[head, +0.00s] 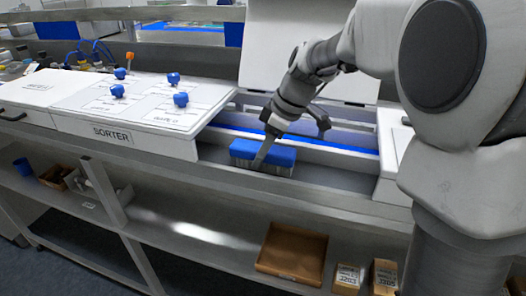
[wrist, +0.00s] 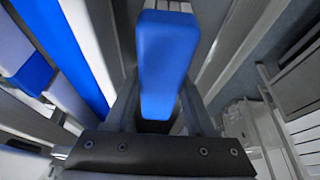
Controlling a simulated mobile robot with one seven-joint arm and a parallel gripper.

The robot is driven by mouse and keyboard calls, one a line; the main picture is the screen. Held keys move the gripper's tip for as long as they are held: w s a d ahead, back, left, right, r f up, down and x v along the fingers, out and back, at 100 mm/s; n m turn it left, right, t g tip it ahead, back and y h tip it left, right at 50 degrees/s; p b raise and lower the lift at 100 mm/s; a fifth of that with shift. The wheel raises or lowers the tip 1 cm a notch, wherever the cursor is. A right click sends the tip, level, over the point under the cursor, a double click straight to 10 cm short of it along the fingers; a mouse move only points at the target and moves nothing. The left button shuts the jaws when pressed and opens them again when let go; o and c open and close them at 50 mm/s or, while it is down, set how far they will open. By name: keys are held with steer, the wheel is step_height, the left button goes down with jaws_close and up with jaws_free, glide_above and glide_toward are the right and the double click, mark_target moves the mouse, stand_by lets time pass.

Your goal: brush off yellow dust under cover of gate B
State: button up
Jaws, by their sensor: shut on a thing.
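My gripper (head: 265,152) is shut on a blue-backed brush (head: 277,155) with pale grey bristles pointing down. The brush is inside the open section of the sorter, low beside the channel walls. In the wrist view the blue back of the brush (wrist: 165,60) sits between my two fingers. A white cover (head: 310,50) stands raised behind the open section. Blue strips (head: 340,145) run along the channel; one also shows in the wrist view (wrist: 75,45). I see no yellow dust. I cannot read which gate this is.
The sorter's closed white top (head: 140,95) with several blue knobs lies to the left. Another white panel (head: 393,160) borders the opening on the right, close to my arm. A shelf below holds a brown tray (head: 292,253) and small boxes (head: 347,277).

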mark_target(294, 153)
steer(key=shift+f, duration=0.15)
steer(key=shift+d, duration=0.1)
